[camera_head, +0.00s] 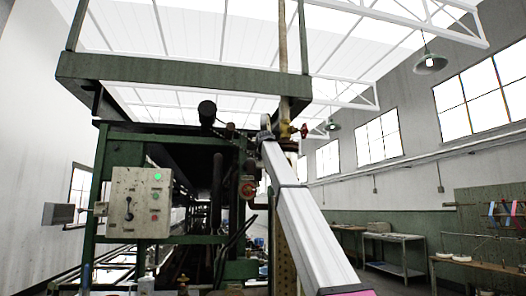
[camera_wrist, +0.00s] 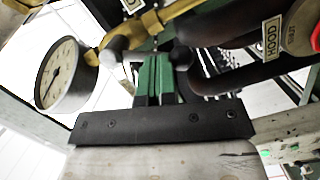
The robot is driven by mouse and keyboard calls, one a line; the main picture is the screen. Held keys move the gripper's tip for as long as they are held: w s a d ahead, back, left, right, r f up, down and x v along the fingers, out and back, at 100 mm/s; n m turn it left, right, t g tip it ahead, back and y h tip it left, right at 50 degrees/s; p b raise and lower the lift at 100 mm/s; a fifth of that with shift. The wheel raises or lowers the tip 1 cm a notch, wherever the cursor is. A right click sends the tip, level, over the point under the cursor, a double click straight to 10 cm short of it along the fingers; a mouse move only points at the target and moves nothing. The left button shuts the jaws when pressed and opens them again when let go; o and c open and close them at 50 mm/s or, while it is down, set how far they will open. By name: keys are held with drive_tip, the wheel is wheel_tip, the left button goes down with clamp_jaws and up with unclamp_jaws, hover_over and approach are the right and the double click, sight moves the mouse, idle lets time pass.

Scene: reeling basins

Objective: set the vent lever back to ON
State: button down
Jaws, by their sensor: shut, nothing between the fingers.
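In the wrist view my gripper (camera_wrist: 153,62) shows green fingers shut together with nothing between them. Its tips are just below a yellow lever (camera_wrist: 178,12) that runs across the top of the picture in front of dark pipes. Whether the fingers touch it I cannot tell. In the head view a yellow fitting (camera_head: 286,131) shows beside the far end of my arm, where my gripper is hard to make out.
A round gauge (camera_wrist: 62,76) stands left of my gripper. A round grey tag (camera_wrist: 301,28) with red beside it is at the right. The head view shows a control box (camera_head: 138,202), a green machine frame (camera_head: 185,72) and work tables (camera_head: 394,238) at the right.

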drive_tip(key=shift+w+d+f+n, duration=0.1)
drive_tip(key=shift+d+f+n, duration=0.15)
drive_tip(key=shift+n, duration=0.35)
drive_tip(key=shift+w+d+f+n, duration=0.1)
drive_tip(key=shift+d+n, duration=0.15)
drive_tip(key=shift+n, duration=0.35)
idle(0.4)
drive_tip(key=s+a+r, duration=0.1)
drive_tip(key=s, duration=1.2)
drive_tip(key=shift+a+r, duration=0.25)
drive_tip(key=shift+a, duration=0.05)
